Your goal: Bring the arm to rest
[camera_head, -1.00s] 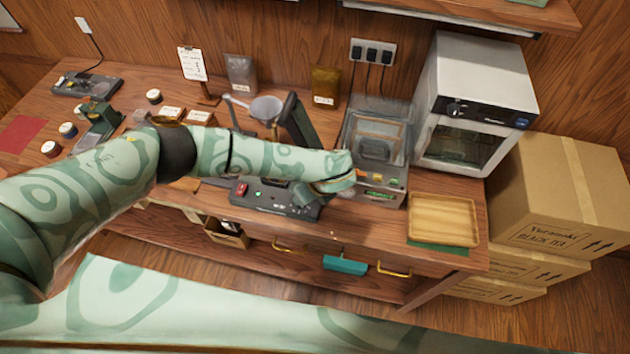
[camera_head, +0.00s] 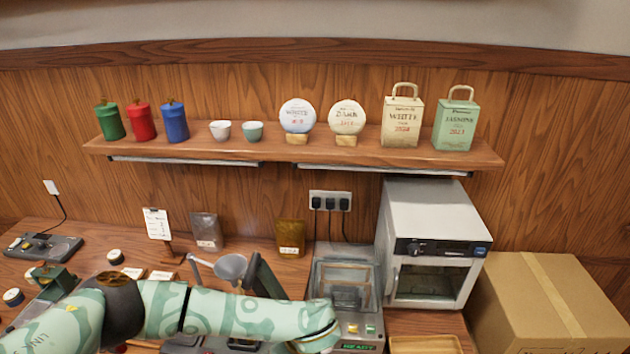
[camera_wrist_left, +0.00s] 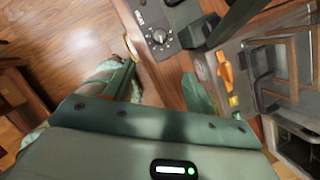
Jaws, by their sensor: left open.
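My left arm (camera_head: 220,312), pale green with darker swirls, crosses the lower head view from the left. It ends in front of the clear-lidded machine (camera_head: 343,285). In that view the gripper is not clearly visible at the arm's end. In the left wrist view my left gripper (camera_wrist_left: 157,88) shows two green fingers spread apart, with nothing between them. It hangs near the table's front edge, between the black device with a dial (camera_wrist_left: 160,36) and the machine with the orange lever (camera_wrist_left: 228,75). My right gripper is in neither view.
A grey oven (camera_head: 435,245) stands right of the machine, with a cardboard box (camera_head: 545,305) beyond it. A wooden tray (camera_head: 425,345) lies in front of the oven. A wall shelf (camera_head: 290,150) holds canisters, cups, round tea cakes and bags. A metal funnel (camera_head: 230,267) stands behind my arm.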

